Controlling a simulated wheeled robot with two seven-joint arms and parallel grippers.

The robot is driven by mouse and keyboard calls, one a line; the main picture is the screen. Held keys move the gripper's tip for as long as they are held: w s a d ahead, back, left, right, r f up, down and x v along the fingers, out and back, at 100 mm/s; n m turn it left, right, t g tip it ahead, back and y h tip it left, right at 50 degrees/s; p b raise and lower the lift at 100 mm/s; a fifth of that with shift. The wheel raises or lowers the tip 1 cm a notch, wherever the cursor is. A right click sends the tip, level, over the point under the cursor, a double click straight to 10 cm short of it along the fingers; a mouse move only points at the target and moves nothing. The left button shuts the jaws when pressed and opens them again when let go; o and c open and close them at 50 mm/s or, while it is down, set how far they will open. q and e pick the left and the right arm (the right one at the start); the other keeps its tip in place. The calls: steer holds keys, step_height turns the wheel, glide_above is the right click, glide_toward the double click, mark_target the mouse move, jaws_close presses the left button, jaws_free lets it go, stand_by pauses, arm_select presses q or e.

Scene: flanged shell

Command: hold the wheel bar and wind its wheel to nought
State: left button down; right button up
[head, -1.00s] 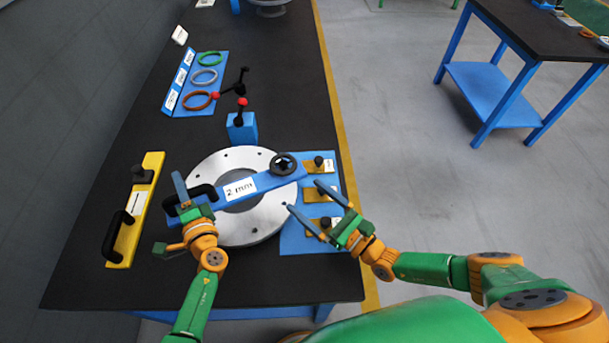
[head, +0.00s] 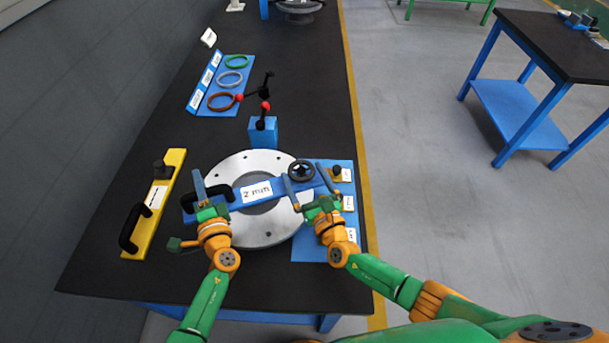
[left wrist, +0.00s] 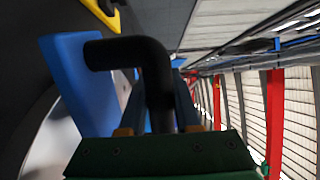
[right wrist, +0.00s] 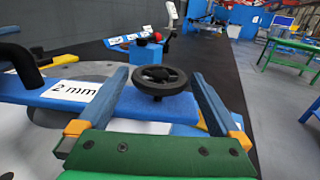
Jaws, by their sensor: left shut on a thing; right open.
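The blue wheel bar (head: 278,188) with a "2 mm" label lies across the round silver flange (head: 262,232). Its black handle (head: 208,196) is at the left end and its black handwheel (head: 301,171) at the right end. My left gripper (head: 204,190) is shut on the handle, which also shows between the fingers in the left wrist view (left wrist: 155,75). My right gripper (head: 308,186) is open and empty, just on the near side of the wheel. In the right wrist view the wheel (right wrist: 158,78) shows between and beyond the spread fingers.
A yellow bar (head: 157,200) with a black handle lies at the left. A blue plate (head: 342,225) with labelled pieces sits under the bar's right end. Behind stand a blue block with a red-knobbed lever (head: 263,130) and a rack with coloured rings (head: 215,85).

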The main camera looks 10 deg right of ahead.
steer(key=c, duration=1.1)
steer(key=shift+w+d+n+g+y, duration=0.15)
steer(key=shift+n+g+y, duration=0.45)
steer(key=shift+n+y, duration=0.6)
steer(key=shift+w+d+n+g+y, duration=0.1)
steer(key=shift+n+g+y, duration=0.6)
steer(key=shift+y, duration=0.9)
steer(key=shift+d+f+n+g+y, duration=0.15)
steer(key=shift+f+n+g+y, duration=0.1)
steer(key=shift+n+g+y, duration=0.65)
steer(key=shift+y, duration=0.4)
steer(key=shift+r+n+y, duration=0.25)
steer(key=shift+n+y, duration=0.05)
steer(key=shift+n, duration=0.1)
steer(key=o, duration=1.1)
steer(key=shift+d, duration=0.15)
steer(key=v, duration=1.2)
steer(key=shift+r, duration=0.2)
